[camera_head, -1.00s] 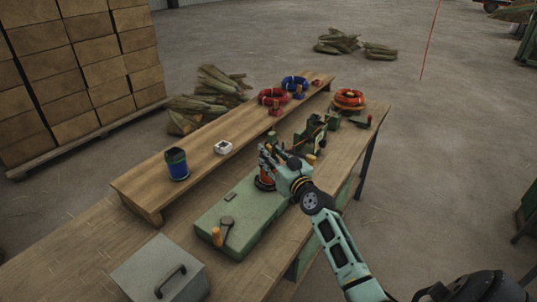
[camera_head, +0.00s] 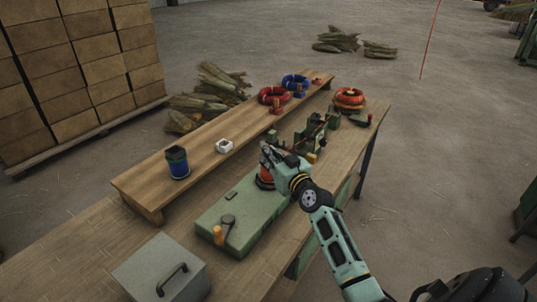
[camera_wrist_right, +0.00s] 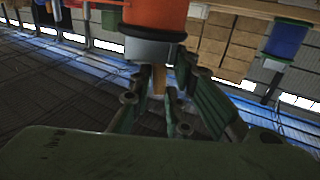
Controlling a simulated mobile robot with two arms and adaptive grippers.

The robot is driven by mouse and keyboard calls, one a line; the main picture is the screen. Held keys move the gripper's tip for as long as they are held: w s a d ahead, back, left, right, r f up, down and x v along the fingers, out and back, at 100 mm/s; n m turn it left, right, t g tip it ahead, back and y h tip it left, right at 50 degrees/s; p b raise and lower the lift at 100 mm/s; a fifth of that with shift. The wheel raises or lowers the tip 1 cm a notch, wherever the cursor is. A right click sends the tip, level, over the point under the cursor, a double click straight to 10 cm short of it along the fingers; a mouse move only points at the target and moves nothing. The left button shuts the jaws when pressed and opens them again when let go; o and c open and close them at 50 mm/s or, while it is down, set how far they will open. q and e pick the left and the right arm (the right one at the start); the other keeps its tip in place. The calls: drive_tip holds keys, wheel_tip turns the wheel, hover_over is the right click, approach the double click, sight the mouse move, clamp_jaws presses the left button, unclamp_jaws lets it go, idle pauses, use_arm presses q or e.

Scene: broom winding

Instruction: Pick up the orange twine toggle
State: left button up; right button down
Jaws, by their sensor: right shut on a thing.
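My right gripper (camera_head: 268,158) is over the green machine box, just above and beside an orange-red drum (camera_head: 263,181) on it. In the right wrist view the drum (camera_wrist_right: 155,14) shows large, with a dark band and grey base. My right gripper (camera_wrist_right: 160,95) is shut on a small tan peg-like piece (camera_wrist_right: 158,80), which I take to be the orange twine toggle; the fingers hide much of it. An orange twine coil (camera_head: 349,97) lies at the far right of the bench. My left gripper is not in view.
The green box (camera_head: 222,212) has a crank with an orange knob (camera_head: 217,232). A grey lidded box (camera_head: 160,268) is at the front.

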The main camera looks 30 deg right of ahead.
drive_tip(key=shift+h, duration=0.4)
drive_tip(key=r, duration=0.1)
drive_tip(key=d+r, duration=0.1)
drive_tip(key=r, duration=0.2)
drive_tip(key=shift+s+d+r, duration=0.15)
drive_tip(key=shift+d+r, duration=0.1)
drive_tip(key=shift+r, duration=0.1)
drive_tip(key=s+d+r+b, duration=0.1)
drive_tip(key=s+d+r, duration=0.15)
drive_tip(key=s, duration=0.25)
drive_tip(key=s+d+r, duration=0.1)
drive_tip(key=s+r, duration=0.2)
drive_tip(key=s, duration=0.3)
drive_tip(key=w+a+b, duration=0.1)
drive_tip(key=w+a, duration=0.2)
drive_tip(key=w, duration=0.7)
drive_tip(key=w+a+b, duration=0.2)
drive_tip(key=w+a, duration=0.2)
drive_tip(key=w, duration=0.6)
drive_tip(key=w+a+b, duration=0.1)
drive_tip(key=w+a, duration=0.2)
drive_tip(key=w, duration=0.7)
drive_tip(key=shift+a+r+b, duration=0.2)
drive_tip(key=shift+a+b, duration=0.05)
drive_tip(key=shift+b, duration=0.15)
drive_tip(key=shift+f, duration=0.1)
